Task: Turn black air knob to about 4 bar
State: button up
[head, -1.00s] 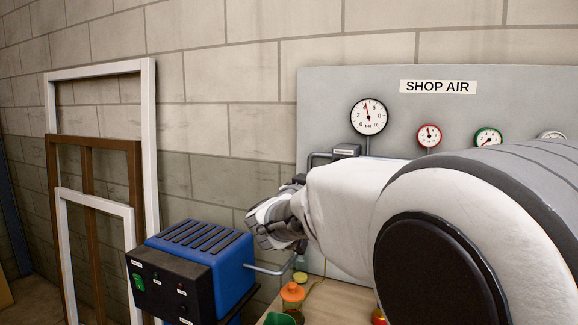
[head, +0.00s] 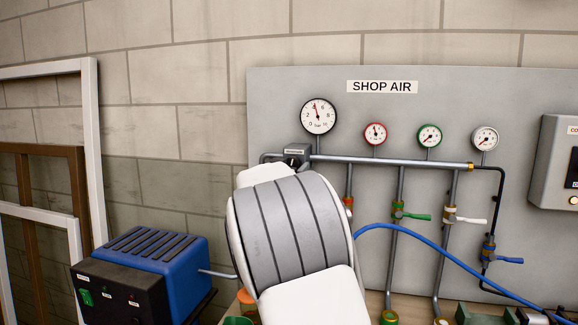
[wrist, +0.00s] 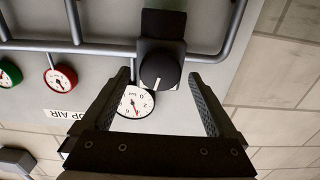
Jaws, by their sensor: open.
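The black air knob (wrist: 160,70) is round with a white mark on its face. In the wrist view it sits under a dark regulator body on the grey pipe. In the head view the regulator (head: 296,150) shows just above my arm, which hides the knob. My gripper (wrist: 160,77) is open, one finger on each side of the knob, with gaps visible and no clear contact. The large white bar gauge (head: 318,116) has its red needle pointing up and slightly left, near the 4. In the wrist view the gauge (wrist: 135,103) appears inverted between the fingers.
Smaller red (head: 375,133), green (head: 430,135) and white (head: 485,138) gauges sit right on the grey panel (head: 400,110). Valves with coloured levers and a blue hose (head: 430,243) lie below. A blue machine (head: 160,258) stands left. The wall above is clear.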

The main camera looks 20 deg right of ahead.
jog(key=shift+w+d, duration=0.3)
jog(key=shift+w, duration=0.15)
jog(key=c, duration=1.4)
jog(key=shift+r+p, duration=0.15)
jog(key=shift+p, duration=0.25)
